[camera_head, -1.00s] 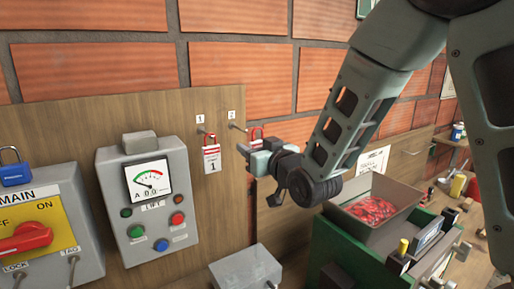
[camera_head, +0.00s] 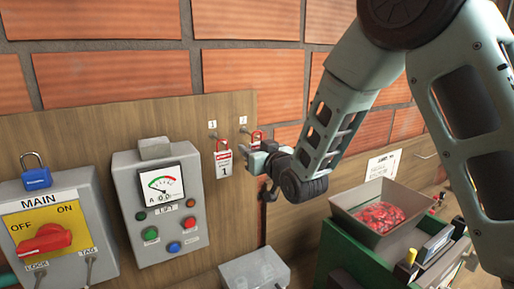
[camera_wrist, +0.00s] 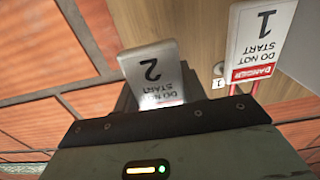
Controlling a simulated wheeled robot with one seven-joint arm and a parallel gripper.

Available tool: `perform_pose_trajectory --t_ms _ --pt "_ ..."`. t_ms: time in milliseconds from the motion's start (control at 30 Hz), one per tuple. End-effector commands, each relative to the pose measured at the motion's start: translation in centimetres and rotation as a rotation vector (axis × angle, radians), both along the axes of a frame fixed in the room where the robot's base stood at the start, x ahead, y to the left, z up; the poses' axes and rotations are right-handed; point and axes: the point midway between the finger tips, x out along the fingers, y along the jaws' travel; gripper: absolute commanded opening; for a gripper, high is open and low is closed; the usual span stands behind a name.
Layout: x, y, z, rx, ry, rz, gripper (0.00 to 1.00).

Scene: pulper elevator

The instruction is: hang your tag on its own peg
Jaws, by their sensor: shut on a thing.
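My gripper (camera_head: 256,158) is shut on the white tag marked 2 (camera_wrist: 152,70), beside the wooden board. The tag appears upside down in the wrist view, its lower print hidden behind my gripper. A red loop (camera_head: 257,137) stands up above my gripper in the head view. The peg under label 2 (camera_head: 243,130) is just left of this loop; I cannot tell whether the loop touches it. The tag marked 1 (camera_head: 223,166) hangs from the peg under label 1 (camera_head: 213,138), left of my gripper; it also shows in the wrist view (camera_wrist: 262,42).
A grey meter box (camera_head: 162,205) and the main switch box (camera_head: 58,232) with a blue padlock (camera_head: 36,175) are left on the board. A grey box (camera_head: 254,270) is below. A tray of red pieces (camera_head: 380,215) stands at the right.

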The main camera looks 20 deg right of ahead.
Motion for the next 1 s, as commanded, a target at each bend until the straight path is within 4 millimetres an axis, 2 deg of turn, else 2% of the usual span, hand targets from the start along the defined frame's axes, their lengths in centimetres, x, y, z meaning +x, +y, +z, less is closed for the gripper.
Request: perform_pose_trajectory --t_ms 233,1000 --pt "1.1 0.2 -0.9 0.0 -0.001 0.0 0.19" --pt "1.3 0.3 -0.9 0.0 0.0 0.0 0.19"
